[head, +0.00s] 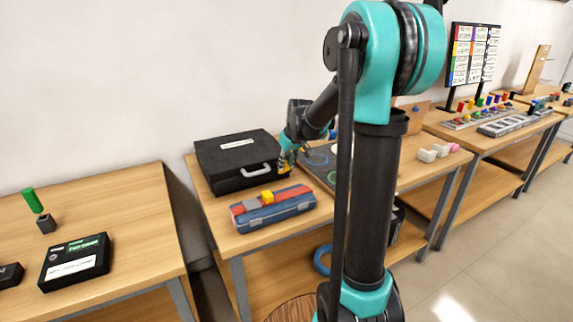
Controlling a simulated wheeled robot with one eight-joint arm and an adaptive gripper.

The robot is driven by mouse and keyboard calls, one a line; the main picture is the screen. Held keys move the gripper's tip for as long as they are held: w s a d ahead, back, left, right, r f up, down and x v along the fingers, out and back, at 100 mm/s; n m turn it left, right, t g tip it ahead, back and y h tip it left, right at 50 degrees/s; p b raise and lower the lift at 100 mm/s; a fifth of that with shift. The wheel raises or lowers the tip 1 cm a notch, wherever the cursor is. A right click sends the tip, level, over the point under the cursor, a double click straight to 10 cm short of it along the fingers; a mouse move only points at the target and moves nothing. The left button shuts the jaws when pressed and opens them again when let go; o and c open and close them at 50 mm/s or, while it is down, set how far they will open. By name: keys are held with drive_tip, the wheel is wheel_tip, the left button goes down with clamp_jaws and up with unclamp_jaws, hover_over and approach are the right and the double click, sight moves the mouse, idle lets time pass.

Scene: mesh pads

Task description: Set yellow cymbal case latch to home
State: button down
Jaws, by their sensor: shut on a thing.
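My gripper (286,164) is small in the head view, at the right front corner of a black case (235,158). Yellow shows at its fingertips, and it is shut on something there. That thing is too small and too covered to make out clearly. The black case lies closed on the middle table, with a white label on top and a grey handle at the front. A dark panel (318,160) with ring shapes lies right of the gripper, partly behind my arm. I cannot tell which of these is the cymbal case.
A black box (75,262) and a green piece (33,200) are on the left table (130,210).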

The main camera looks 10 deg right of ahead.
sight(286, 167)
drive_tip(key=shift+w+a+r+g+h, duration=0.15)
drive_tip(key=shift+w+r+g+h, duration=0.1)
drive_tip(key=shift+w+g, duration=0.3)
drive_tip(key=shift+w+a+r+g+h, duration=0.15)
drive_tip(key=shift+w+g+h, duration=0.15)
drive_tip(key=shift+g, duration=0.45)
drive_tip(key=c, duration=1.3)
unclamp_jaws()
drive_tip(key=r, duration=0.4)
drive_tip(key=s+r, duration=0.1)
drive_tip(key=r, duration=0.7)
drive_tip(key=shift+s+d, duration=0.25)
drive_tip(key=shift+f, duration=0.1)
